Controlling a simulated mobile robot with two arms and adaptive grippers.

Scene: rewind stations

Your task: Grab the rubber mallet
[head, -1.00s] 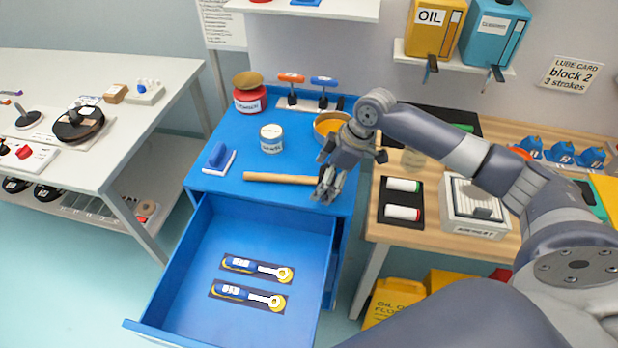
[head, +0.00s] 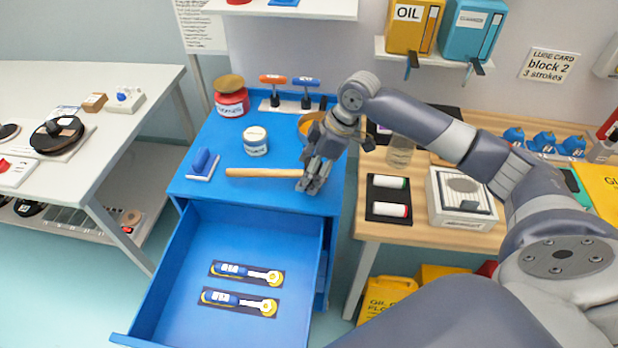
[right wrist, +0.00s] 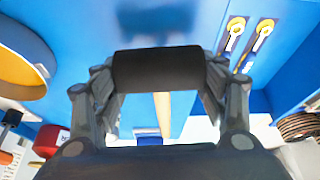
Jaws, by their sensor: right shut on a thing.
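The rubber mallet has a pale wooden handle (head: 262,172) that points left over the blue cabinet top in the head view. Its black cylindrical head (right wrist: 158,68) shows in the right wrist view, between the fingers, with the handle running away below it. My right gripper (head: 312,180) is shut on the mallet head near the cabinet's front right corner. In the head view the fingers hide most of the head. I cannot tell how far the mallet is above the cabinet top. My left gripper is not in view.
An open blue drawer (head: 180,285) with two blue-and-yellow tools juts out below the cabinet top. A white-lidded jar (head: 256,141), a red jar (head: 232,98) and a blue-handled block (head: 202,163) stand near the handle. A wooden bench (head: 400,235) adjoins on the right.

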